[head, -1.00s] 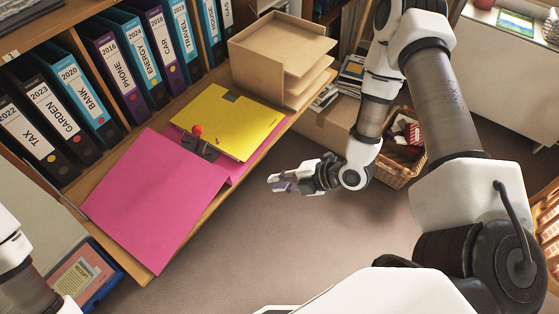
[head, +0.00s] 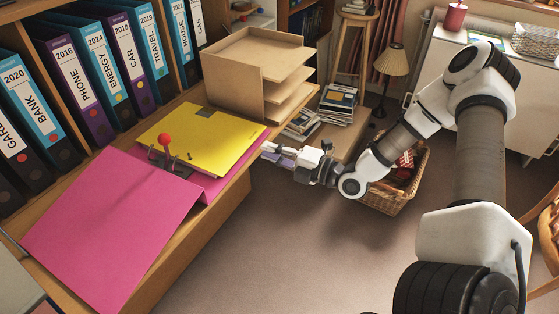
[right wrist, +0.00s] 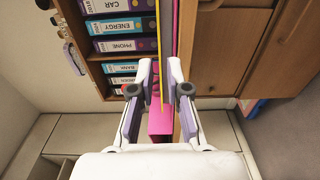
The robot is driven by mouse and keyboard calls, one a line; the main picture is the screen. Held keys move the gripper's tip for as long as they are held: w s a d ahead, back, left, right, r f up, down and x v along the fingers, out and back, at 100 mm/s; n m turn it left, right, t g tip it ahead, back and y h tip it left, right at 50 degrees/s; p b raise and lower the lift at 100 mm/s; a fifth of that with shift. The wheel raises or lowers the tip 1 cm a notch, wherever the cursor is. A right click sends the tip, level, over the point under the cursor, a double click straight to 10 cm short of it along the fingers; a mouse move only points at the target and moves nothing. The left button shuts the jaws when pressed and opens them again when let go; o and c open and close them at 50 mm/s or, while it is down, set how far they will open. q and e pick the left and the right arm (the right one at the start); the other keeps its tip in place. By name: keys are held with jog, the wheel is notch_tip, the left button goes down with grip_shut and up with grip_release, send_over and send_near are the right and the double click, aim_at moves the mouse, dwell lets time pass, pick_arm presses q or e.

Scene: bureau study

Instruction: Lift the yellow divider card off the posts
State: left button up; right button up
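The yellow divider card (head: 205,150) lies flat on the right half of an open pink binder (head: 115,225) on the bureau shelf. The binder's dark ring mechanism (head: 172,167), with its red-knobbed lever (head: 164,140), is at the card's left edge; the posts are too small to make out clearly. My right gripper (head: 268,151) is just off the card's right edge, over the shelf's front edge. In the right wrist view its fingers (right wrist: 161,66) are apart, with the thin yellow edge of the card (right wrist: 160,45) showing between them. My left gripper is out of view.
A cardboard letter tray (head: 235,85) stands behind the card. Labelled binders (head: 80,75) line the back of the shelf. A wicker basket (head: 400,195) and stacked magazines (head: 337,105) are beyond my right gripper. The floor in front is clear.

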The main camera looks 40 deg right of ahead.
aim_at(251, 145)
jog(key=b+x, duration=0.4)
jog(key=shift+w+a+f, duration=0.15)
jog(key=shift+w+a, duration=0.05)
jog(key=shift+w, duration=0.1)
jog(key=shift+w+a+b, duration=0.1)
jog(key=shift+w+b, duration=0.2)
jog(key=shift+w+a, duration=0.1)
jog(key=shift+w+a+b, duration=0.1)
jog(key=shift+w+b, duration=0.15)
jog(key=shift+b, duration=0.05)
